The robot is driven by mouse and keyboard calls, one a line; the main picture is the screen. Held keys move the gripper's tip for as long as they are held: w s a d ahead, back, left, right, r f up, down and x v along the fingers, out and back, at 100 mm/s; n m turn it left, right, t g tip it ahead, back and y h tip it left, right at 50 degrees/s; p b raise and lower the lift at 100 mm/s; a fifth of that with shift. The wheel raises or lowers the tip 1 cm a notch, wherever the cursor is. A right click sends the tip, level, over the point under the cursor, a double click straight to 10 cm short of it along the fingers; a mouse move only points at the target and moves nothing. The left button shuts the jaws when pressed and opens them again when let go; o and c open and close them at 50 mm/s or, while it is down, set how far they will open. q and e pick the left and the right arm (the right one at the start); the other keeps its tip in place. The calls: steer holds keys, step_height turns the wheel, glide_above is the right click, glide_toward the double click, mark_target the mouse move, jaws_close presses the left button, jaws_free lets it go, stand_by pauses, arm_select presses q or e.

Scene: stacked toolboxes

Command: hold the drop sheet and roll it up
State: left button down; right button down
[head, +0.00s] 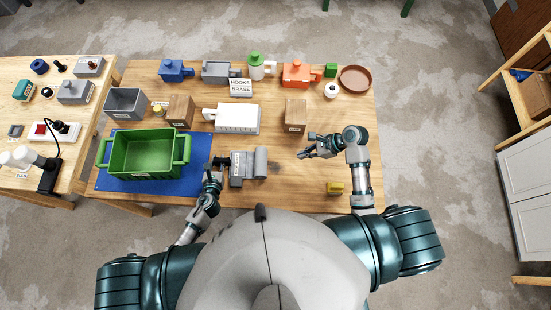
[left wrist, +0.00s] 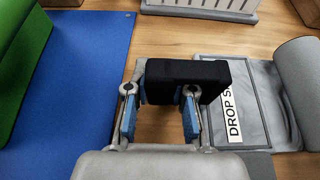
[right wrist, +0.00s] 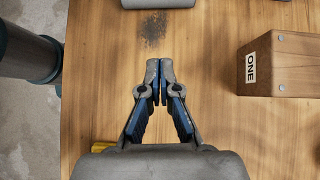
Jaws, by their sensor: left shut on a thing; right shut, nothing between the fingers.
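A black block (left wrist: 195,72) is at the sheet's left side. My left gripper (head: 213,170) is shut on this black block, with one finger on each side. My right gripper (head: 308,147) is shut and empty above bare wood, right of the roll. The roll's edge shows at the top of the right wrist view (right wrist: 158,3).
A green crate (head: 112,160) stands on a blue mat (head: 140,188) left of my left gripper. A white ribbed box (head: 238,119) is behind the sheet. A wooden block marked ONE (right wrist: 283,62) is behind my right gripper. A yellow block (head: 335,187) lies near the front edge.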

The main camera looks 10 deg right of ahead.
mark_target(261, 160)
arm_select(q)
steer(key=shift+a, duration=0.1)
arm_select(e)
steer(key=x, duration=0.9)
steer(key=shift+w+a+f, duration=0.1)
steer(key=shift+a, duration=0.3)
steer(key=shift+w+a, duration=0.1)
steer(key=shift+a, duration=0.5)
steer(key=shift+w+a, duration=0.15)
steer(key=shift+a, duration=0.5)
steer(key=shift+w+a, duration=0.15)
steer(key=shift+a, duration=0.6)
steer(key=a, duration=0.2)
steer(key=w+a, duration=0.1)
steer(key=a, duration=0.1)
steer(key=shift+a, duration=0.45)
arm_select(q)
steer(key=shift+s, duration=0.1)
arm_select(e)
steer(key=shift+a, duration=0.1)
